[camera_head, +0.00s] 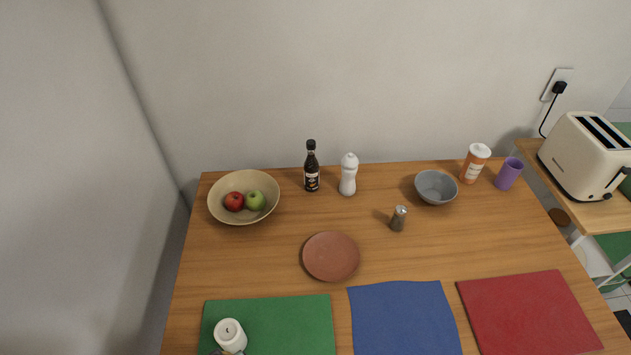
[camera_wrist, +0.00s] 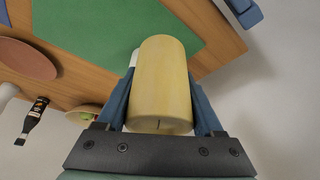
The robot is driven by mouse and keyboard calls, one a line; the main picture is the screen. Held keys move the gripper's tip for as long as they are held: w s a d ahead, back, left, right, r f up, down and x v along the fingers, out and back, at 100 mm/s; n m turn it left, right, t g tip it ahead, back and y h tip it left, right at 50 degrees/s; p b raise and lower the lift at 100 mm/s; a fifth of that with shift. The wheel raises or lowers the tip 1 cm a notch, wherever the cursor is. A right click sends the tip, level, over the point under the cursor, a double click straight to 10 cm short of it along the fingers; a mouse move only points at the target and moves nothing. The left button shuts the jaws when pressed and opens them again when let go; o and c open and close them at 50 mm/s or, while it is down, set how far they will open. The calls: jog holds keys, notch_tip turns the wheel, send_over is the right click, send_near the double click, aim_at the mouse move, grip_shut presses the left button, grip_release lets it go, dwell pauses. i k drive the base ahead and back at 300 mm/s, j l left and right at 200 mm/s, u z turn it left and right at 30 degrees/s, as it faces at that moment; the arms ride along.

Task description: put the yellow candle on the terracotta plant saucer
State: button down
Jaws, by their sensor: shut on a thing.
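The yellow candle (camera_wrist: 163,85) fills the middle of the wrist view, its wick end toward the camera. My gripper (camera_wrist: 162,92) is shut on it, with one blue finger on each side. The candle is held above the table; it does not show in the head view. The terracotta plant saucer (camera_head: 331,257) lies empty on the wooden table, behind the gap between the green and blue mats. It also shows at the left of the wrist view (camera_wrist: 26,60).
A white candle (camera_head: 230,335) stands on the green mat (camera_head: 290,322). Blue (camera_head: 403,320) and red (camera_head: 528,312) mats lie to the right. Behind the saucer are a fruit bowl (camera_head: 222,212), dark bottle (camera_head: 311,170), white bottle (camera_head: 348,176), shaker (camera_head: 398,219) and grey bowl (camera_head: 436,190).

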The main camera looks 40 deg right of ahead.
aim_at(331, 258)
jog(key=i+j+z, duration=0.4)
jog(key=z, duration=1.1)
jog(key=i+j, duration=0.05)
